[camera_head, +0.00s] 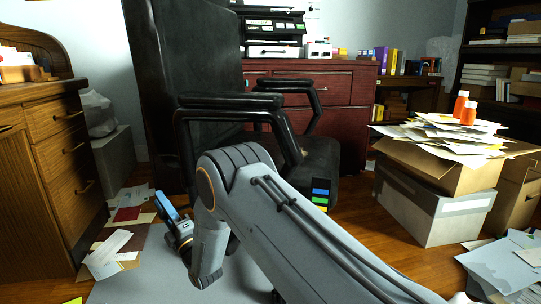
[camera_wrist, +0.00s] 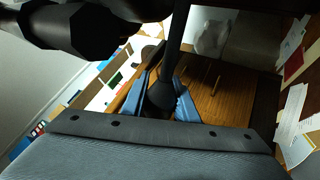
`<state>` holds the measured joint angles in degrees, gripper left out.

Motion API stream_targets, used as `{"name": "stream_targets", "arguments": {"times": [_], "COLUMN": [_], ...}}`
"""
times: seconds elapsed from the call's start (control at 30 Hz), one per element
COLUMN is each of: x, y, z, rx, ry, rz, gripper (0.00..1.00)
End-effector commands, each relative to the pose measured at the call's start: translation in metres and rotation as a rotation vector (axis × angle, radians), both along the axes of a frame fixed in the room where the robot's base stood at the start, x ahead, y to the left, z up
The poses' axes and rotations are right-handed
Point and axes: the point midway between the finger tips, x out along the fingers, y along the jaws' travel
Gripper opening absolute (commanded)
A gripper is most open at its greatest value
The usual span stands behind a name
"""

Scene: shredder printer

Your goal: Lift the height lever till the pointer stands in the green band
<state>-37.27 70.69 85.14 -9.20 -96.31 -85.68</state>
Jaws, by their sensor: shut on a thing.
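The black office chair (camera_head: 165,85) stands in the middle of the head view, with armrests and a dark seat. A small card with blue, green and yellow bands (camera_head: 320,193) sits on its side; the green band (camera_head: 320,201) is in the middle. I cannot make out the pointer. My gripper (camera_head: 168,207), with blue fingers, is low at the chair's left side. In the wrist view my gripper (camera_wrist: 173,100) is shut on the dark knobbed end of the height lever (camera_wrist: 176,45), whose rod runs upward in the picture. The lever is hidden in the head view.
A wooden desk (camera_head: 58,150) stands left, with papers (camera_head: 112,252) on the floor beside it. Boxes (camera_head: 435,205) piled with papers and two orange bottles (camera_head: 464,106) stand right. A red cabinet (camera_head: 340,95) with a printer (camera_head: 273,28) is behind the chair.

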Motion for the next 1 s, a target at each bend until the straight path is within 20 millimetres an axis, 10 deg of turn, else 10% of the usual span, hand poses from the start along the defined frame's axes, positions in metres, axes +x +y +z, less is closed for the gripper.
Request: {"name": "stream_targets", "arguments": {"times": [1.0], "x": [0.000], "y": [0.000], "z": [0.012], "rx": [0.000], "ry": [-0.001], "rz": [0.001], "gripper": [0.04]}}
